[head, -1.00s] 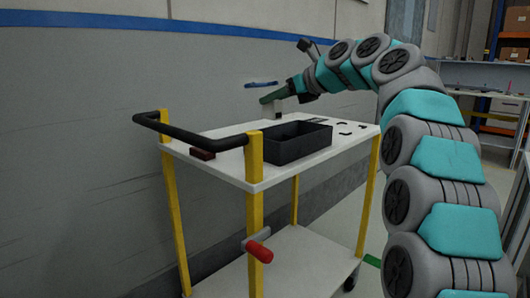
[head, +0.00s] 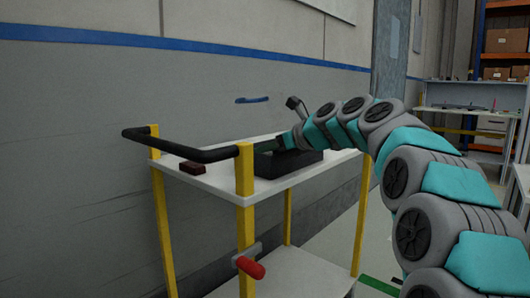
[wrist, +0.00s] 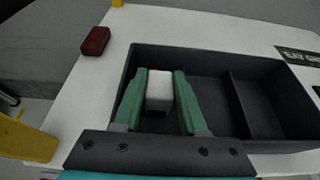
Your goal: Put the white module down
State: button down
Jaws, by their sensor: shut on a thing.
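The white module (wrist: 159,92) is between the green fingers of my gripper (wrist: 158,86) in the wrist view. My gripper is shut on it, over the left part of a black divided tray (wrist: 205,60). I cannot tell whether the module touches the tray floor. In the head view my gripper (head: 280,144) points down to the left at the tray (head: 292,174), and the module is hidden.
The tray stands on a white cart top (head: 225,178) with a black handle (head: 180,152) and yellow posts. A dark red block (wrist: 95,41) lies left of the tray, also seen in the head view (head: 192,167). A grey wall is behind.

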jog(key=c, duration=0.7)
grip_release()
jog(key=shift+c, duration=0.2)
